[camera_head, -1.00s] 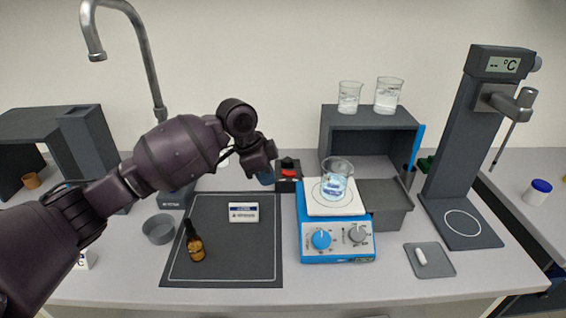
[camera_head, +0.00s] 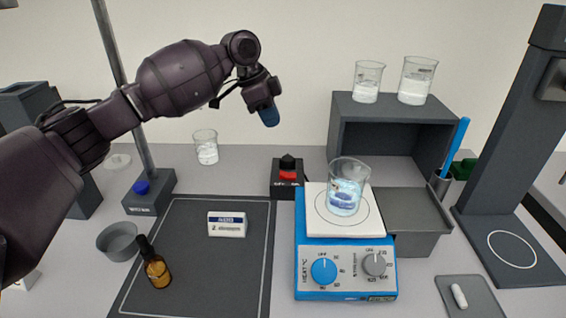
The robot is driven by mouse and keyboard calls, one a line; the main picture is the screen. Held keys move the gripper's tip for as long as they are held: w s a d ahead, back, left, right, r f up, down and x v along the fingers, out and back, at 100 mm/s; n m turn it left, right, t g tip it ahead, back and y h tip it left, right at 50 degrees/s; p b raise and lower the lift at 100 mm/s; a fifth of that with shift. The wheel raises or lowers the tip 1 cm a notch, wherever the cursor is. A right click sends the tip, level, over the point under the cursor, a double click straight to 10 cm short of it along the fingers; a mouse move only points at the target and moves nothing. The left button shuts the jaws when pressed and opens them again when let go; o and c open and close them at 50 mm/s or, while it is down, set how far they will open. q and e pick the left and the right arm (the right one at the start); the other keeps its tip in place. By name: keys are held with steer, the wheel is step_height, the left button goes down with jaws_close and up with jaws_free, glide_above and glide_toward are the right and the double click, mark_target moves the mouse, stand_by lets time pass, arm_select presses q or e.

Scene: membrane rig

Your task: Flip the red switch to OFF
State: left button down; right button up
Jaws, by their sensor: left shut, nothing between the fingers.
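The red switch (camera_head: 288,175) is set in the front of a small black box (camera_head: 284,189) behind the hotplate's left corner. A black knob sits on top of the box. The lettering by the switch is too small to read, so I cannot tell its position. My left gripper (camera_head: 270,118) is shut and empty, with blue fingertips pointing down. It shows above and slightly left of the switch box, apart from it. My right gripper is not in view.
A blue hotplate (camera_head: 345,278) carrying a beaker (camera_head: 347,187) of blue liquid stands right of the switch box. A dark mat (camera_head: 195,285) holds a brown bottle (camera_head: 154,265) and a white box (camera_head: 227,224). Another beaker (camera_head: 207,148) stands behind. A grey shelf (camera_head: 340,125) is at right.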

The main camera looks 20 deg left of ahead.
arm_select(q)
steer(key=shift+s+r, duration=0.15)
steer(key=b, duration=0.1)
glide_above(284, 173)
steer(key=f, duration=0.9)
steer(key=shift+d+f, duration=0.2)
steer(key=shift+f, duration=0.05)
steer(key=f, duration=0.1)
steer(key=a+f, duration=0.1)
steer(key=shift+s+a+f, duration=0.15)
steer(key=shift+f, duration=0.25)
steer(key=shift+a+f, duration=0.15)
steer(key=shift+f, duration=0.3)
